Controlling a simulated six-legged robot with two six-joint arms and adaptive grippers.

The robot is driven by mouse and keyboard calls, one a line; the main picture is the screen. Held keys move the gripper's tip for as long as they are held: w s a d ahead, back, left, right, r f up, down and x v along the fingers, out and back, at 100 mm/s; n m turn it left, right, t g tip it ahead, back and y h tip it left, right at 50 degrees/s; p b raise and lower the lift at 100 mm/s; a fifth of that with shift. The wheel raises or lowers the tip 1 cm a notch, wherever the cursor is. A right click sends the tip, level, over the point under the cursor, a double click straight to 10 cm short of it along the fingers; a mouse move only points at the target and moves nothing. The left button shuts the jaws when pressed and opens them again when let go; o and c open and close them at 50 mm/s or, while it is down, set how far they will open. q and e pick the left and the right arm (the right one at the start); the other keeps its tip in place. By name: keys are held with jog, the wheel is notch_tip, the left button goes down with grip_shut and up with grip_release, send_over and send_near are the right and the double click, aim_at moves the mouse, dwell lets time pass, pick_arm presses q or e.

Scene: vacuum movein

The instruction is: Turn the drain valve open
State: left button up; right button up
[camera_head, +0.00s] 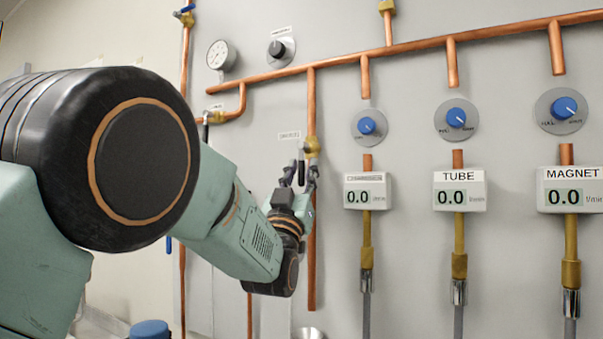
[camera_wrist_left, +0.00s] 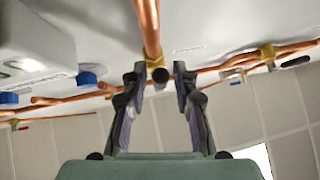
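A brass valve (camera_head: 311,147) sits on a vertical copper pipe on the grey panel, with a small label to its upper left that I cannot read. It appears to be the drain valve. A dark handle (camera_head: 301,166) hangs down from it. My left gripper (camera_head: 299,176) is at this handle, fingers pointing up. In the left wrist view my left gripper (camera_wrist_left: 159,72) is open, and the dark end of the handle (camera_wrist_left: 160,75) shows between its fingertips, with a gap on each side. The brass body (camera_wrist_left: 156,61) is just behind. My right gripper is in neither view.
A second valve with a dark lever (camera_head: 206,126) is to the left, below a pressure gauge (camera_head: 221,55). Blue knobs (camera_head: 456,117) and flow displays (camera_head: 460,190) line the right. A metal bowl-like rim (camera_head: 308,333) shows below the vertical pipe. Copper pipes cross the panel.

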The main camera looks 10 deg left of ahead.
pick_arm(q)
jog(key=shift+o, duration=0.4)
jog(key=shift+w+f, duration=0.1)
jog(key=shift+w, duration=0.05)
jog(key=v, duration=1.2)
